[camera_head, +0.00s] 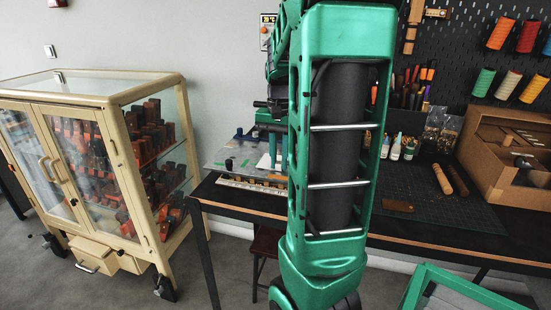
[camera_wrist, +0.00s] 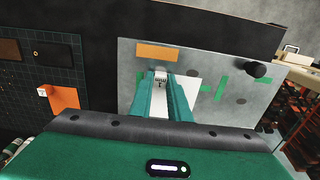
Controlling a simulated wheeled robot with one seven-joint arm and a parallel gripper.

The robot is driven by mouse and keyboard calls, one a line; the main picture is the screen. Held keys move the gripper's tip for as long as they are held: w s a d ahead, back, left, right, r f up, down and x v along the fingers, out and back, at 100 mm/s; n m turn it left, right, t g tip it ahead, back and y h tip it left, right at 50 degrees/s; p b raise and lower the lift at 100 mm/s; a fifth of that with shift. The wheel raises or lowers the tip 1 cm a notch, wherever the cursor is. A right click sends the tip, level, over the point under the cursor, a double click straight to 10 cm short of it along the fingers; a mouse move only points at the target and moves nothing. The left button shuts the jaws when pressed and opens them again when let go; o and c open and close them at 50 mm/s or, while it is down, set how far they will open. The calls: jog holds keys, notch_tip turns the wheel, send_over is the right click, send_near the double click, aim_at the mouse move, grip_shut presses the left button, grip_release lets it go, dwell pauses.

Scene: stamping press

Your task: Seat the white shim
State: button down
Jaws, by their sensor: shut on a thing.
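In the wrist view my gripper (camera_wrist: 160,75) reaches out over a grey plate (camera_wrist: 208,60), with its two green fingers close together. A small white piece with dark marks (camera_wrist: 160,80) shows between the fingertips. It looks like the white shim, and the fingers are shut on it. A white area shows below and beside the fingers. I cannot tell whether the piece touches the plate. In the head view the grey plate (camera_head: 218,157) lies on the bench, and my arm hides much of the gripper area.
The plate carries an orange strip (camera_wrist: 157,52), green marks and a black knob (camera_wrist: 256,69). An orange block (camera_wrist: 64,97) lies left of the plate. A cutting mat (camera_head: 455,210) and a wooden organizer (camera_head: 510,150) are on the bench's right. A glass cabinet (camera_head: 95,84) stands left.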

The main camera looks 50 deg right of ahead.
jog(key=c, duration=1.6)
grip_release()
jog(key=shift+r, duration=0.1)
notch_tip(320, 180, up, 10)
jog(key=shift+w+r, duration=0.1)
jog(key=shift+r, duration=0.15)
jog(key=s+a+f+n, duration=0.2)
jog(key=s+a+f, duration=0.2)
jog(key=a, duration=0.1)
jog(key=s+a+f+n, duration=0.2)
jog(key=s+a+f, duration=0.3)
jog(key=a, duration=0.1)
jog(key=s+a+f+n, duration=0.3)
jog(key=s+a+f, duration=0.1)
jog(key=a+f, duration=0.1)
jog(key=shift+s+a, duration=0.4)
jog(key=shift+a, duration=0.25)
